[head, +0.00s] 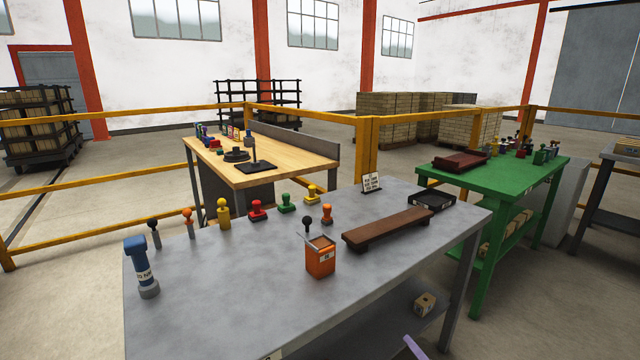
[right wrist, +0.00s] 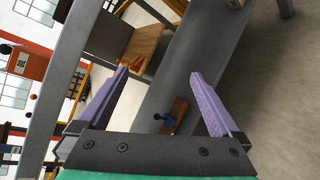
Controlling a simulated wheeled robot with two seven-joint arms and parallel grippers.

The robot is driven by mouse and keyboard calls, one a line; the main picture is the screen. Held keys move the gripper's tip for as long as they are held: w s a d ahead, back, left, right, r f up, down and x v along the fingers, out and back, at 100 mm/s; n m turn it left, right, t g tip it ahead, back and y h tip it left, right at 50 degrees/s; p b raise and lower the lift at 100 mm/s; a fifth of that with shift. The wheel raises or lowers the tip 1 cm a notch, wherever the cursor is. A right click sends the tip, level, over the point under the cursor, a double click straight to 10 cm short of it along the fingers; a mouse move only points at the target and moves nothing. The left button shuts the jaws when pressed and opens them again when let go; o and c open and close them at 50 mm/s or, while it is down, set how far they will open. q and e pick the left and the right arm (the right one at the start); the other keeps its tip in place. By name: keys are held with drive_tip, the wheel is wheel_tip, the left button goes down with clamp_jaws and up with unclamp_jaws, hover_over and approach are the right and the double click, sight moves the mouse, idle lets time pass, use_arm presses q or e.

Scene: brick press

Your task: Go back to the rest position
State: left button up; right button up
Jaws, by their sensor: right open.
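My right gripper (right wrist: 160,74) is open in the right wrist view, its two purple fingers wide apart with nothing held between them. In the head view only a purple fingertip (head: 414,347) shows at the bottom edge, in front of the grey table (head: 220,295). A brown piece with a dark knob (right wrist: 172,118) shows beyond the fingers in the right wrist view, apart from them as far as I can tell. My left gripper is in neither view.
The grey table bears several coloured stamps, an orange box with a lever (head: 320,260), a brown board (head: 388,229) and a black tray (head: 431,200). A small box (head: 425,302) sits on its lower shelf. A green table (head: 490,179) stands right; yellow rails (head: 366,150) run behind.

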drive_tip(key=s+d+f+m+g+h, duration=0.1)
drive_tip(key=s+d+f+m+g, duration=0.15)
drive_tip(key=s+f+m, duration=0.45)
drive_tip(key=s+d+f+m+g+h, duration=0.1)
drive_tip(key=s+d+f+m+g, duration=0.2)
drive_tip(key=f, duration=0.8)
drive_tip(key=s+d+f+m+g+h, duration=0.1)
drive_tip(key=s+d+f+m+h, duration=0.2)
drive_tip(key=s+f, duration=0.45)
drive_tip(key=s+a+f+m+g+y, duration=0.15)
drive_tip(key=s+f+m, duration=0.3)
drive_tip(key=s, duration=0.45)
drive_tip(key=s+a+f+m+g, duration=0.3)
drive_tip(key=s+f, duration=0.2)
drive_tip(key=s, duration=0.3)
drive_tip(key=s+a+f+m+g+y, duration=0.15)
drive_tip(key=s+f+m, duration=0.3)
drive_tip(key=s, duration=0.45)
wheel_tip(320, 180, up, 11)
drive_tip(key=n+p, duration=0.1)
drive_tip(key=p, duration=1)
drive_tip(key=shift+w+g+h+p, duration=0.3)
drive_tip(key=shift+w+g+p, duration=0.05)
drive_tip(key=shift+p, duration=0.05)
